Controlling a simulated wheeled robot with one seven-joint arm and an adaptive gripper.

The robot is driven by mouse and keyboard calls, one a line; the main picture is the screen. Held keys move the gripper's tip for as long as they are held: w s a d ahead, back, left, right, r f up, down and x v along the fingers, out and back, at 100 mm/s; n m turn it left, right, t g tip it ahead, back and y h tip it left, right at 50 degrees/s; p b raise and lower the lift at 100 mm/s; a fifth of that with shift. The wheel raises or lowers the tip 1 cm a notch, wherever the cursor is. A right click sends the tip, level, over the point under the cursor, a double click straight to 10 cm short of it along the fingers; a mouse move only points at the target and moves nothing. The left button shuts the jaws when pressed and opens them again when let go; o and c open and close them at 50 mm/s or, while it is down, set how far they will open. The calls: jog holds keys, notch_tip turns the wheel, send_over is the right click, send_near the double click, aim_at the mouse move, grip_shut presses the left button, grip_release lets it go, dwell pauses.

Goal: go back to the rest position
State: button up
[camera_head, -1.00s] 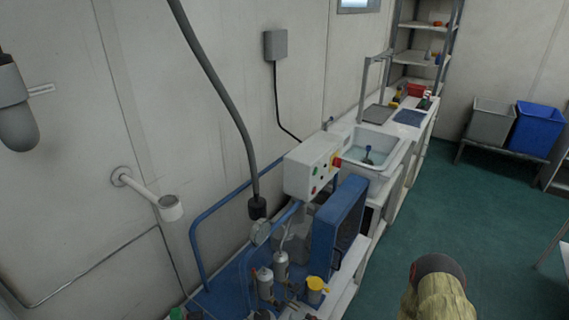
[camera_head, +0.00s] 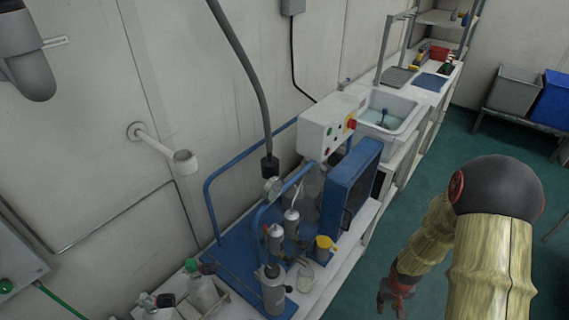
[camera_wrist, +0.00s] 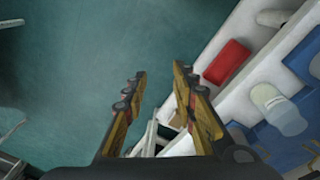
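My gripper (camera_head: 393,300) hangs over the green floor in the head view, at the lower right, to the right of the bench. My arm in a yellowish sleeve reaches down to it. In the wrist view my gripper (camera_wrist: 158,82) has its two fingers spread apart. Nothing is held between them; floor and a pale structure show behind. The gripper looks clear of the bench.
A white bench (camera_head: 352,262) bears the blue compressor frame (camera_head: 225,262), a white control box (camera_head: 322,128), a yellow cup (camera_head: 325,248) and bottles. A sink (camera_head: 388,112) lies farther back. The wrist view shows a red block (camera_wrist: 227,62) and a clear container (camera_wrist: 279,110). Open floor lies right.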

jog(key=s+a+r+t, duration=0.1)
jog(key=s+a+r, duration=0.3)
jog(key=r, duration=1)
jog(key=s+a+r+t, duration=0.2)
jog(key=s+a+r, duration=0.2)
jog(key=r, duration=1)
jog(key=s+a+r+n+t+y, duration=0.1)
jog(key=s+a+r, duration=0.3)
jog(key=r, duration=1)
jog(key=a+t, duration=0.1)
jog(key=a, duration=0.2)
jog(key=shift+a+r, duration=0.2)
jog(key=shift+r, duration=0.15)
